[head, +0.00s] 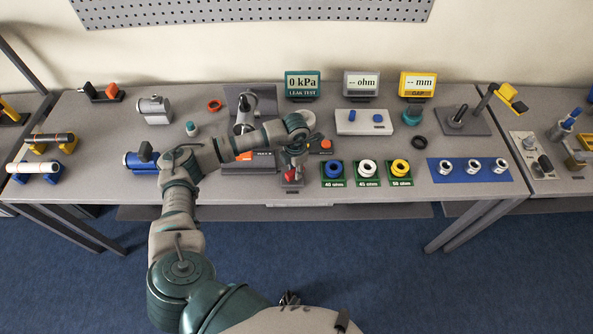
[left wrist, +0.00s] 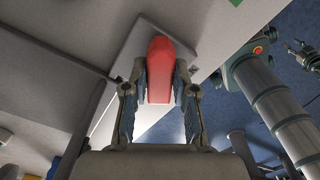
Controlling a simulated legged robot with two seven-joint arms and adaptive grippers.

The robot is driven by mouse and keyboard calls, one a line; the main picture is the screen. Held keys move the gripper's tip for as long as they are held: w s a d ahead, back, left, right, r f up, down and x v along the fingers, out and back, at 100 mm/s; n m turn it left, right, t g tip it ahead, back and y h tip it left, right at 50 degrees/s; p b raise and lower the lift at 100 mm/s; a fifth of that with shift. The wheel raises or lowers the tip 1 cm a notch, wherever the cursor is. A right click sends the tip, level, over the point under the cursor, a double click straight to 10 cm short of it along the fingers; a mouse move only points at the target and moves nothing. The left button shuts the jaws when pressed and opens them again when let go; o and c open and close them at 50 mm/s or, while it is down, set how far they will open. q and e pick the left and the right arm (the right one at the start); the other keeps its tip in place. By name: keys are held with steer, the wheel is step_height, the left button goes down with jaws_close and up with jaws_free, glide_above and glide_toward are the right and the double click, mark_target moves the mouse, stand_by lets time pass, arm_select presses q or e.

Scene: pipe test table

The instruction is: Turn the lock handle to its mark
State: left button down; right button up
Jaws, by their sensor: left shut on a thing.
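The red lock handle (head: 290,174) sits on a small grey base (head: 292,184) at the front middle of the table. In the left wrist view the red handle (left wrist: 160,70) stands between the two fingers of my left gripper (left wrist: 160,82). The left gripper (head: 291,163) comes down from above in the head view and is shut on the handle. My wrist and gripper cover much of the lock from above. I cannot make out the mark in either view.
Blue, white and yellow rings (head: 367,168) on green plates stand just right of the lock. The LEAK TEST display (head: 303,84) reads 0 kPa behind it. A grey stand (head: 240,95) rises behind my forearm. A blue mat (head: 470,170) with several metal nuts lies farther right.

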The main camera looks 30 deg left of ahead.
mark_target(294, 169)
arm_select(q)
steer(key=m, duration=0.1)
steer(key=m+b, duration=0.1)
steer(key=m, duration=0.2)
steer(key=shift+s+f+b, duration=0.2)
steer(key=shift+f+b, duration=0.1)
steer(key=shift+b, duration=0.05)
steer(key=shift+a+r+m+b, duration=0.15)
steer(key=shift+m+b, duration=0.3)
steer(key=shift+m, duration=0.75)
arm_select(e)
steer(key=w+a+r, duration=0.1)
steer(key=w+r, duration=0.1)
steer(key=w, duration=0.5)
steer(key=shift+a+r, duration=0.2)
steer(key=shift+a, duration=0.1)
steer(key=shift+w, duration=0.15)
arm_select(q)
steer(key=c, duration=0.9)
jaws_free()
steer(key=shift+r, duration=0.1)
steer(key=shift+w+a, duration=0.1)
arm_select(e)
steer(key=shift+a+r, duration=0.1)
arm_select(q)
step_height(294, 169, up, 12)
steer(key=shift+f, duration=0.1)
